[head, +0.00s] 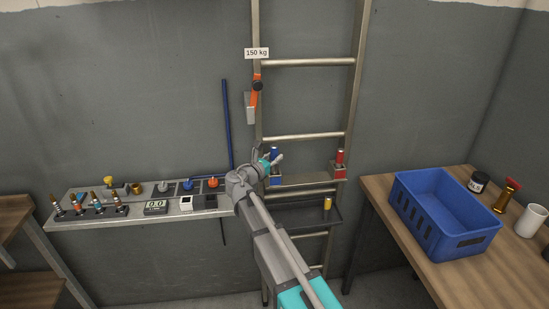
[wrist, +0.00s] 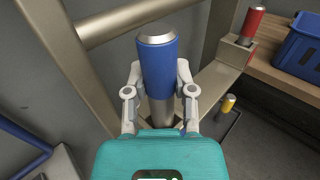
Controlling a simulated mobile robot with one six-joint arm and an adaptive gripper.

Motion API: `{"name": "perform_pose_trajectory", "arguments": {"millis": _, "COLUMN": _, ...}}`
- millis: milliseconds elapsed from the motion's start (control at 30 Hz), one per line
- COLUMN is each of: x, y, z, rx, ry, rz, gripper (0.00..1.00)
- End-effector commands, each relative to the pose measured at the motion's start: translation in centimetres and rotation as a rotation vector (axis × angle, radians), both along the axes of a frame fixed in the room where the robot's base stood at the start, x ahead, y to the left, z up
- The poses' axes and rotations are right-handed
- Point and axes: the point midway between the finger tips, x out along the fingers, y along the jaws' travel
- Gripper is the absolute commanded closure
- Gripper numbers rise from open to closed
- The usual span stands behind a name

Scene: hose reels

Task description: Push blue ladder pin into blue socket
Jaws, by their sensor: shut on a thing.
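The blue ladder pin (wrist: 158,62) stands upright between my fingers in the wrist view, with a silver top and a bare metal shank below its blue grip. In the head view its blue top (head: 274,151) shows at the ladder's left rail. My gripper (head: 272,161) is shut on it, and its fingers (wrist: 159,84) flank the pin on both sides. The blue socket (head: 275,181) sits on the rail directly below my gripper. The wrist view hides the pin's lower end, so I cannot tell how deep it sits in the socket.
A red pin (head: 340,157) stands in a red socket (head: 338,173) on the right rail. A yellow pin (head: 327,203) stands in a dark tray (head: 300,215) below. A shelf of fittings (head: 140,207) is left; a blue crate (head: 470,243) stands on the right table.

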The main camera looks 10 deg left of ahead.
Motion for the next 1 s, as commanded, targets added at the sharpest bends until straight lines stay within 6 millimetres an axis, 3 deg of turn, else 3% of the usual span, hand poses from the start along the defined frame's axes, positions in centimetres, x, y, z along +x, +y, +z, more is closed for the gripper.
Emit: {"name": "perform_pose_trajectory", "arguments": {"millis": 1000, "x": 0.0, "y": -0.1, "z": -1.9, "rx": 0.000, "ry": 0.000, "rz": -0.001, "gripper": 1.00}}
